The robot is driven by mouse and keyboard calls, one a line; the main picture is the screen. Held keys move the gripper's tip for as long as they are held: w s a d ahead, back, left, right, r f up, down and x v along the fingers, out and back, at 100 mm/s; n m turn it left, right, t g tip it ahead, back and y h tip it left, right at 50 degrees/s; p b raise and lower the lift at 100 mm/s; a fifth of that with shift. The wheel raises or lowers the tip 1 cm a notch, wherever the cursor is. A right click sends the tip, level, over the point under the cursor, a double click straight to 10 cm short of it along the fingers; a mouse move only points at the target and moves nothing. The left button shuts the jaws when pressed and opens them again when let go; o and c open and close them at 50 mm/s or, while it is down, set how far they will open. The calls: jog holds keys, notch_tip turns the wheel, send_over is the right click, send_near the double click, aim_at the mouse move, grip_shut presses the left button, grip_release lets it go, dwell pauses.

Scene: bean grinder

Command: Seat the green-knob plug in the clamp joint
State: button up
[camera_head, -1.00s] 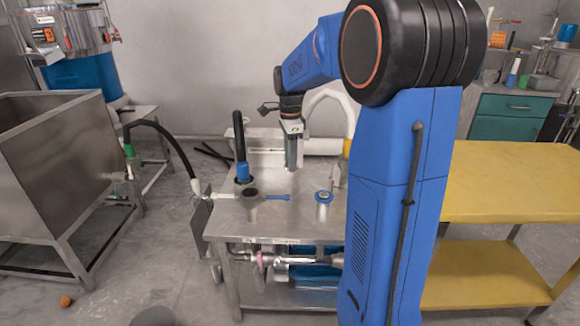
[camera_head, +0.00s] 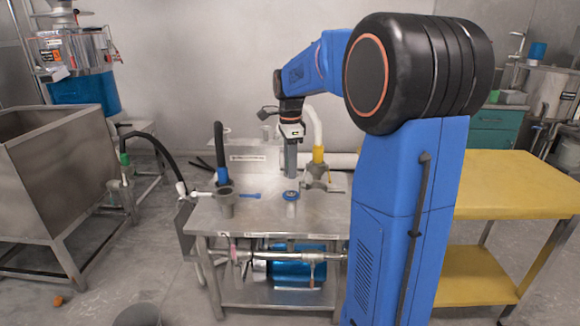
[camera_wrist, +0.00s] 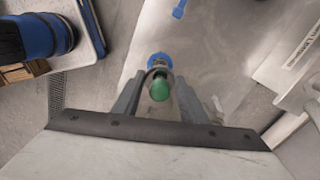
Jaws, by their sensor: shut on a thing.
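The green knob of the plug (camera_wrist: 159,88) sits between my gripper's fingers in the wrist view; the rest of the plug is hidden. My gripper (camera_wrist: 160,98) is shut on it, pointing down. In the head view my gripper (camera_head: 290,174) hangs over the steel table, close above and behind a short pale stub with a blue ring on top (camera_head: 291,196). A blue ring (camera_wrist: 159,62) shows just beyond the knob in the wrist view, probably that stub. I cannot tell whether plug and stub touch. No separate clamp can be made out at the stub.
A blue tool (camera_head: 250,196) lies on the steel table (camera_head: 262,216), left of the stub. A grey cup (camera_head: 225,203) and a blue-and-black upright handle (camera_head: 221,160) stand farther left. A yellow-collared pipe fitting (camera_head: 318,156) is right of my gripper.

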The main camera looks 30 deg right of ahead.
jog(key=shift+f, duration=0.1)
send_over(290, 193)
jog(key=shift+s+f, duration=0.1)
jog(key=shift+f, duration=2.7)
jog(key=shift+f, duration=0.75)
jog(key=o, duration=1.2)
jog(key=shift+r, duration=0.1)
notch_tip(290, 193, up, 17)
jog(key=shift+r, duration=0.1)
jog(key=shift+a, duration=0.1)
